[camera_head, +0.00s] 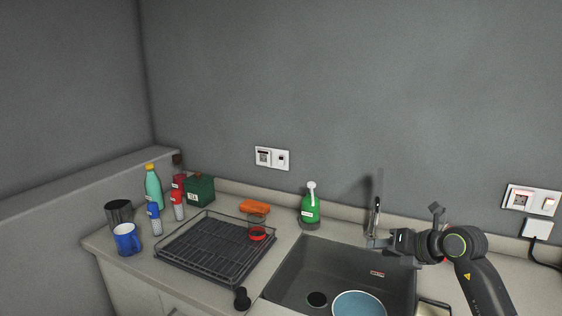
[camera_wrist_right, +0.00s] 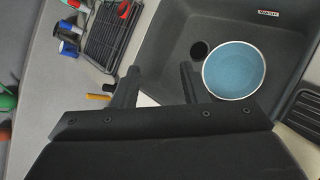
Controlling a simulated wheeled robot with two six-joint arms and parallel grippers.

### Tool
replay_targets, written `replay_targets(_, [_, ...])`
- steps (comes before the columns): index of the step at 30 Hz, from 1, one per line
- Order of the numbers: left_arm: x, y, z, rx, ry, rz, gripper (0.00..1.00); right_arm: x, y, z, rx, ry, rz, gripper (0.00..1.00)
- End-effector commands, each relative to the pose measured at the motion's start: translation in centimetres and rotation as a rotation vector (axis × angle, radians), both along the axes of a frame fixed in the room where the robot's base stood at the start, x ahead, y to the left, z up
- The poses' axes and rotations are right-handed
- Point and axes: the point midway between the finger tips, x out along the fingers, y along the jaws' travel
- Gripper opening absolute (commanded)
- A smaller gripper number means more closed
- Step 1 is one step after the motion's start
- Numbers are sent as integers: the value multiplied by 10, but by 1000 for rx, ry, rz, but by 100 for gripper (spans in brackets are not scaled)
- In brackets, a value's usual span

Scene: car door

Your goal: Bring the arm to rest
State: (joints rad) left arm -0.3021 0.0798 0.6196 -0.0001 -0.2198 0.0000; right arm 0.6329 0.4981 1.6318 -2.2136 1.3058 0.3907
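My right arm comes in from the lower right in the head view. Its gripper (camera_head: 376,243) is at the back right of the sink, close to the faucet (camera_head: 376,215); I cannot tell whether they touch. In the right wrist view the two fingers of the right gripper (camera_wrist_right: 160,82) stand apart with nothing held between them. Beyond them is the dark sink (camera_wrist_right: 178,22) with a blue round dish (camera_wrist_right: 234,70) in it. My left gripper is not in view.
Left of the sink (camera_head: 300,262) is a wire dish rack (camera_head: 215,250). Around it stand a blue mug (camera_head: 127,240), a metal cup (camera_head: 118,213), several bottles, a green box (camera_head: 199,190) and an orange sponge (camera_head: 254,207). A green soap bottle (camera_head: 310,208) stands behind the sink.

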Motion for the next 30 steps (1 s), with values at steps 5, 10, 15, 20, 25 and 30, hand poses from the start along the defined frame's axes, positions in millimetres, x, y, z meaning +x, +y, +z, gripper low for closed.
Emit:
replay_targets(5, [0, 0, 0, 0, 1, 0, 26, -27, 44, 14, 338, -182, 69, 40])
replay_targets(10, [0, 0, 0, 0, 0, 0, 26, -56, 53, 41, 685, -328, 31, 40])
replay_targets(15, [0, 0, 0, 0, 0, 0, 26, -85, 29, 60, 1033, -427, -112, 40])
replay_targets(20, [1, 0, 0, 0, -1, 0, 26, -111, -16, 57, 1334, -470, -339, 40])
replay_targets(25, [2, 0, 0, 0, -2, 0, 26, -141, -69, 25, 1600, -453, -670, 40])
replay_targets(30, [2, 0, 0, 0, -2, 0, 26, -181, -112, -34, 1784, -358, -1071, 40])
